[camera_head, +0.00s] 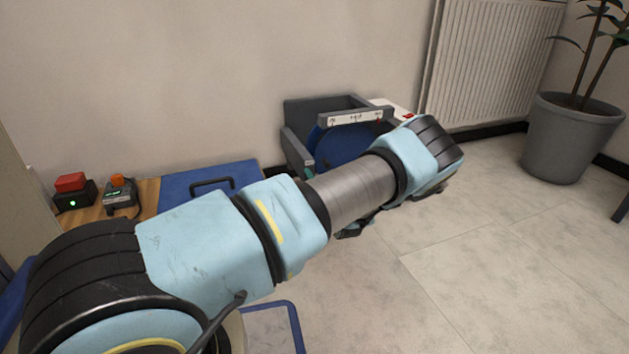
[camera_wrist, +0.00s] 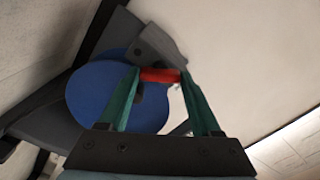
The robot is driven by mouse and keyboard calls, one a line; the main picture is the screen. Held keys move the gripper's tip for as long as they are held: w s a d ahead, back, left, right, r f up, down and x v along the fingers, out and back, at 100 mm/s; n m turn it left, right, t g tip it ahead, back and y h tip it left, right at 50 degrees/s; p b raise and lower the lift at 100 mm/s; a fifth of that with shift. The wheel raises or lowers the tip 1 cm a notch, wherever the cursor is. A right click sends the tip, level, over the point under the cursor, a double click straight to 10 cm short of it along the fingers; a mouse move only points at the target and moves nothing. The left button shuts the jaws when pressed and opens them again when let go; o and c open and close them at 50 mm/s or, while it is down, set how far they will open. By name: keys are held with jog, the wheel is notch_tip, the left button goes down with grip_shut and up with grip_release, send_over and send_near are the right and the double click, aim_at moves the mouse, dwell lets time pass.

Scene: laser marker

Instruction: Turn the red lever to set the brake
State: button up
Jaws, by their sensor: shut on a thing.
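In the wrist view the red lever (camera_wrist: 160,76) lies between the green fingertips of my gripper (camera_wrist: 160,73), with one finger at each end of it. My gripper is shut on the lever. A grey bracket stands just beyond the lever, and a blue disc (camera_wrist: 92,100) lies behind the left finger. In the head view the blue disc (camera_head: 333,150) sits in a grey housing (camera_head: 299,112) against the wall. My arm hides the lever and fingers there.
A red button box (camera_head: 72,190) and a box with an orange knob (camera_head: 119,192) are on a wooden top at left, beside a blue lid (camera_head: 178,190) with a black handle. A potted plant (camera_head: 570,140) and a radiator (camera_head: 490,60) stand at right. The tiled floor at right is clear.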

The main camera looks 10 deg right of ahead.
jog(key=m, duration=0.6)
jog(key=shift+m, duration=0.3)
dwell(0.4)
jog(key=o, duration=1.4)
jog(key=s+p, duration=0.1)
jog(key=s, duration=0.2)
jog(key=s+d+p, duration=0.1)
jog(key=s+p, duration=0.1)
jog(key=s, duration=0.2)
jog(key=s+p, duration=0.1)
jog(key=s, duration=0.2)
jog(key=shift+s+d, duration=0.2)
jog(key=shift+s, duration=0.2)
